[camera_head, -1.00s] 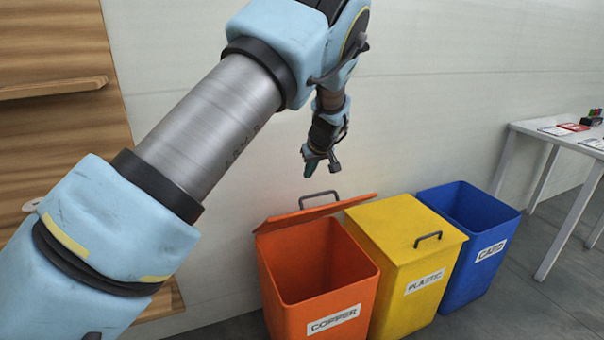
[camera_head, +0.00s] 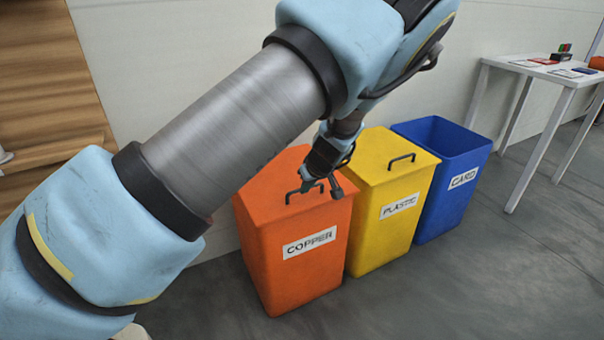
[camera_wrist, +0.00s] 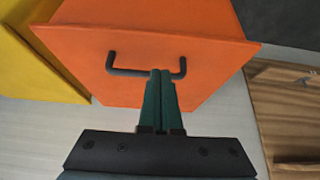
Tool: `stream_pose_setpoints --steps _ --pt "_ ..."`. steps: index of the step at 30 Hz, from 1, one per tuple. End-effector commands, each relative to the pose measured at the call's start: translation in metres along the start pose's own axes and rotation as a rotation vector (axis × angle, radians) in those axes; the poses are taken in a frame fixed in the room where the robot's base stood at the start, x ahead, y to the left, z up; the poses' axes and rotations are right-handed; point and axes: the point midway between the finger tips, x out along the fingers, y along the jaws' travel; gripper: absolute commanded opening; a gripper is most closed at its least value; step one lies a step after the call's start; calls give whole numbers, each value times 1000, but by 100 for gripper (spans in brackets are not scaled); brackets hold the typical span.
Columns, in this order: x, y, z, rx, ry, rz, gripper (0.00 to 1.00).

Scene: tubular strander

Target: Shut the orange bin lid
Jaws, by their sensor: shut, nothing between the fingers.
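The orange bin (camera_head: 300,262), labelled COPPER, stands at the centre in the head view. Its orange lid (camera_head: 268,187) lies down over the opening and looks shut. The lid has a dark bar handle (camera_head: 292,192). My gripper (camera_head: 320,187) is just over the lid, close to the handle. In the wrist view my gripper's green fingers (camera_wrist: 160,75) are together and empty, with their tips at the dark handle (camera_wrist: 126,72) on the orange lid (camera_wrist: 200,60). I cannot tell whether the tips touch the handle or the lid.
A yellow bin (camera_head: 390,220) labelled PLASTIC, with its lid down, stands right beside the orange one. An open blue bin (camera_head: 450,205) labelled CARD is beyond it. A white table (camera_head: 560,78) stands at the right. The grey floor (camera_head: 480,285) in front is clear.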

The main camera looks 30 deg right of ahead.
Motion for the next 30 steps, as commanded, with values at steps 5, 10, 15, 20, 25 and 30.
stream_pose_setpoints --steps 5,10,15,20,25,30 --pt "17 0 17 0 0 1 0" --pt "23 0 22 0 0 1 0" --pt "23 1 22 0 0 1 0" --pt "23 1 22 0 0 1 0" --pt "23 0 22 0 0 1 0" --pt "27 -1 22 -1 -1 0 0"
